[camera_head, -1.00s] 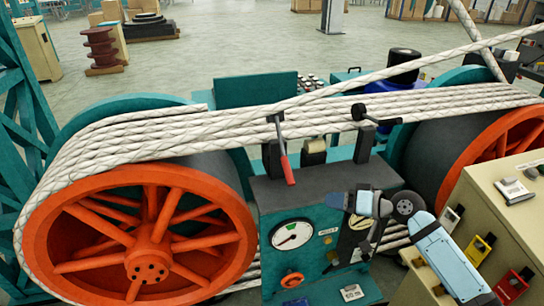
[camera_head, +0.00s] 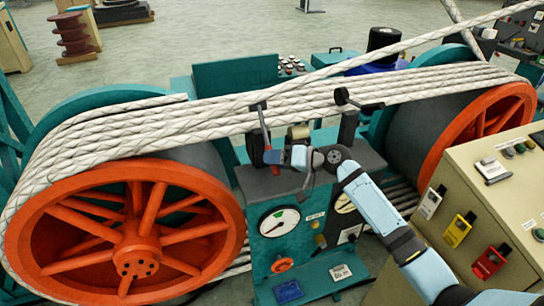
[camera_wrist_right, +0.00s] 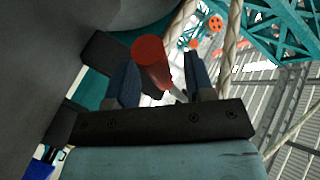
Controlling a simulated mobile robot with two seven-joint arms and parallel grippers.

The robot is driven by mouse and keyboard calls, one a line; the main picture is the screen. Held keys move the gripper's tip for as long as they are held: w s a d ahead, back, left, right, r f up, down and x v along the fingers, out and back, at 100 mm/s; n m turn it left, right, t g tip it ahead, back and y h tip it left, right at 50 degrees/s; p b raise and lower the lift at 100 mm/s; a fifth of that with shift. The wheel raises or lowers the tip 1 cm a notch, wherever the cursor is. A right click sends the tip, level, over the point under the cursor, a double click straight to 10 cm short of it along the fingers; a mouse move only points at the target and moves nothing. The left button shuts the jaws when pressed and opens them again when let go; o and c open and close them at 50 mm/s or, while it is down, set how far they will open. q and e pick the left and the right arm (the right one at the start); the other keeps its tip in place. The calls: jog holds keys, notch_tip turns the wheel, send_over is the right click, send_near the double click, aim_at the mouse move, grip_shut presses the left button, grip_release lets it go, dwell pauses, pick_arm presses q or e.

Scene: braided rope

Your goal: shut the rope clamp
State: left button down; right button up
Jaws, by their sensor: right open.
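The rope clamp's lever with its red handle (camera_head: 267,142) hangs down in front of the white braided rope (camera_head: 225,119), above the teal control stand (camera_head: 262,198). My right gripper (camera_head: 275,157) is at the lower end of this handle, coming from the right. In the right wrist view, the red handle (camera_wrist_right: 150,58) shows between the two dark fingers of my open right gripper (camera_wrist_right: 162,75). I cannot tell whether a finger touches it. A second black lever (camera_head: 357,101) sits farther right at the rope. My left gripper is not in view.
Orange-spoked wheels (camera_head: 138,252) and (camera_head: 498,118) flank the stand, with the rope strands running over them. A beige cabinet (camera_head: 465,180) with colored switches stands at the right, close to my right arm. A dial gauge (camera_head: 280,222) is on the stand front.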

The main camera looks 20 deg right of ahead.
jog(key=shift+w+a+f, duration=0.15)
jog(key=shift+w+a, duration=0.25)
jog(key=shift+a, duration=0.05)
grip_shut()
